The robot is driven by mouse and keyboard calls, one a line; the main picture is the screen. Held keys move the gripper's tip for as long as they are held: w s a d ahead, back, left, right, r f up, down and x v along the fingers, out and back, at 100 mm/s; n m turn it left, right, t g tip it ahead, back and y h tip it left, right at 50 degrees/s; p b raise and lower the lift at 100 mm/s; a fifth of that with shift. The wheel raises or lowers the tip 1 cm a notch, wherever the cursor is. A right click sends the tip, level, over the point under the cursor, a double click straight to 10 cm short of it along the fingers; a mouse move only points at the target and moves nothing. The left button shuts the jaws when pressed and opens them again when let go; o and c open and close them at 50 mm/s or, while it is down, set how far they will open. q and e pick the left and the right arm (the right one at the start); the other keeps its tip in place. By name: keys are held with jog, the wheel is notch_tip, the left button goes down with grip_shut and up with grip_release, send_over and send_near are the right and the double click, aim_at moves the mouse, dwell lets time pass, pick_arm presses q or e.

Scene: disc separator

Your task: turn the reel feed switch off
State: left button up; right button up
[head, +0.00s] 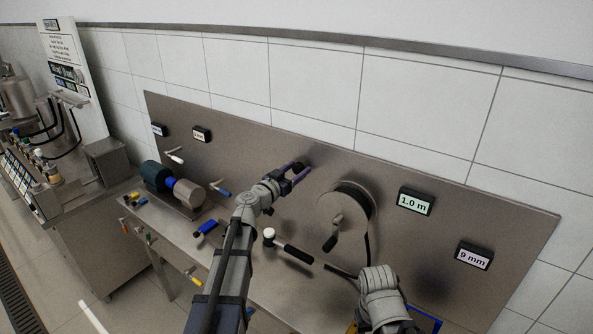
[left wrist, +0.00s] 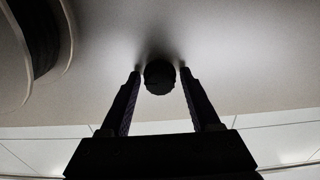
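A dark round knob (head: 298,168) sticks out from the steel back panel, left of the hose reel; I take it to be the reel feed switch. My left gripper (head: 297,176) is at the knob, with one finger on each side of it. In the left wrist view the knob (left wrist: 160,77) sits between the tips of my left gripper (left wrist: 160,83), with a narrow gap at each side, so the fingers look open around it. Any mark of the knob's setting is too dark to see. My right arm shows at the lower right, but its fingers do not show.
The reel (head: 345,208) with its crank is close to the right of the left gripper. Displays reading 1.0 m (head: 415,202) and 9 mm (head: 474,256) are further right. A white-headed mallet (head: 288,246) lies on the bench below. A motor-like unit (head: 175,185) stands at left.

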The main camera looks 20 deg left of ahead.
pick_arm(q)
grip_shut()
dwell(0.5)
jog(key=n, duration=0.8)
jog(key=shift+a+n, duration=0.1)
jog(key=shift+n, duration=0.3)
jog(key=n, duration=0.4)
jog(key=shift+f, duration=0.1)
jog(key=shift+n, duration=2.5)
